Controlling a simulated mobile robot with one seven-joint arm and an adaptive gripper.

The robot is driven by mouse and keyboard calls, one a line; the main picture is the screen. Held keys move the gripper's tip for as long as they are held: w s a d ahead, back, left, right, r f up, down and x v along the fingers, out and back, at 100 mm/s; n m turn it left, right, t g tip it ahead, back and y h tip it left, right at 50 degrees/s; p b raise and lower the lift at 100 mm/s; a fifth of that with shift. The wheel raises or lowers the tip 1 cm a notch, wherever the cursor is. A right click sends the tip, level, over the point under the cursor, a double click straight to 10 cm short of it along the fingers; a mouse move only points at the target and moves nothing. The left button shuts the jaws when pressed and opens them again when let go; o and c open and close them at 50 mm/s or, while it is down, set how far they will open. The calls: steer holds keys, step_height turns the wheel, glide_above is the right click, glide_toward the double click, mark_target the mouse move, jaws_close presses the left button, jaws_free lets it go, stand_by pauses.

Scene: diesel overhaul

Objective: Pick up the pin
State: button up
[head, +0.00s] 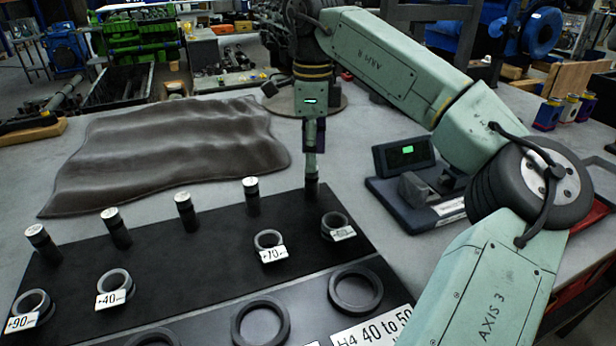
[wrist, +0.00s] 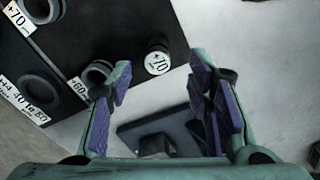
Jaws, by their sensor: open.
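Several dark cylindrical pins stand upright in a row on a black board (head: 150,262). The far right pin (head: 312,188) stands just below my gripper (head: 312,168) in the head view, and the gripper partly covers its top. In the wrist view one pin (wrist: 157,57) shows a pale round top with a black marking that seems to read 70. It lies slightly beyond the fingertips, roughly midway between them. My gripper (wrist: 160,78) is open and empty, with purple finger pads on both sides.
Labelled dark rings (head: 268,240) lie in front of the pins. A black digital scale (head: 425,188) stands right of the board. A crumpled dark cloth (head: 170,150) lies behind on the grey bench. Bare bench shows between the cloth and board.

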mark_target(311, 185)
step_height(311, 185, down, 8)
steer(key=shift+s+a+f+p, duration=0.1)
steer(key=shift+s+p, duration=0.05)
steer(key=shift+p, duration=0.75)
steer(key=shift+c, duration=0.5)
jaws_close()
